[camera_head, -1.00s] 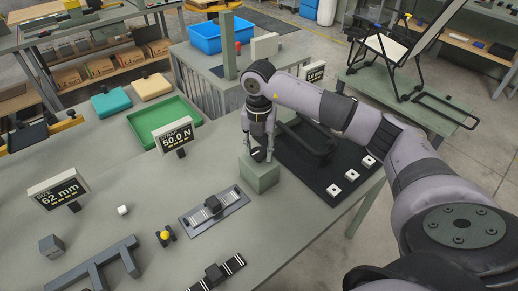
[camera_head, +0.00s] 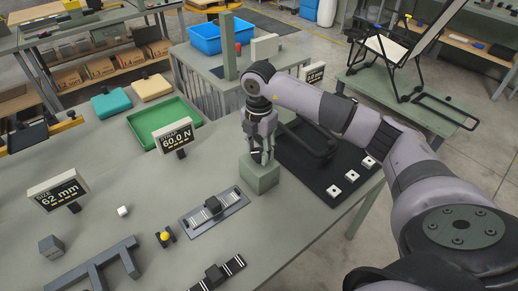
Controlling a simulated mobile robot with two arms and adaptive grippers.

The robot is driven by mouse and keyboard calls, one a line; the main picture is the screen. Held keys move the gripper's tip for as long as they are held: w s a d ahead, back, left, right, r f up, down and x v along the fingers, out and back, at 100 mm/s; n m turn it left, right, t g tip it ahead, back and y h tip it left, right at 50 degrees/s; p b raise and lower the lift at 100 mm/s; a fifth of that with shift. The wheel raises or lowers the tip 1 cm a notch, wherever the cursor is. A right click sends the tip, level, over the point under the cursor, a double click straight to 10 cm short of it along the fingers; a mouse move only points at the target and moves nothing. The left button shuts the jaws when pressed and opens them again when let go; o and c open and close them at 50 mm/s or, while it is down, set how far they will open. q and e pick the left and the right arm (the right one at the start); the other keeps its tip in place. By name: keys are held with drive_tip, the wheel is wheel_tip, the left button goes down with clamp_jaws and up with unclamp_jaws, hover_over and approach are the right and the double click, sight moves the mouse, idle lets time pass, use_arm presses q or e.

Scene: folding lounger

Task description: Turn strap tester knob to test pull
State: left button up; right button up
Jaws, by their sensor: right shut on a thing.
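The strap tester is a grey-green block (camera_head: 261,177) on the bench, with its knob on top mostly hidden by my gripper. My right gripper (camera_head: 260,157) points down onto the block's top and is shut on the knob. The strap display (camera_head: 176,138) stands behind and to the left, and reads 60.0 N. My left gripper is not in view.
A slotted plate with a dark slider (camera_head: 213,206) lies in front of the block. A size display (camera_head: 57,190) reads 62 mm at the left. A green tray (camera_head: 163,123) stands behind the strap display. A black mat with white cubes (camera_head: 334,190) lies to the right.

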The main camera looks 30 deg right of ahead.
sight(259, 152)
drive_tip(key=o, duration=1.2)
drive_tip(key=shift+c, duration=0.2)
drive_tip(key=shift+r, duration=0.1)
wheel_tip(259, 152, up, 12)
idle(0.3)
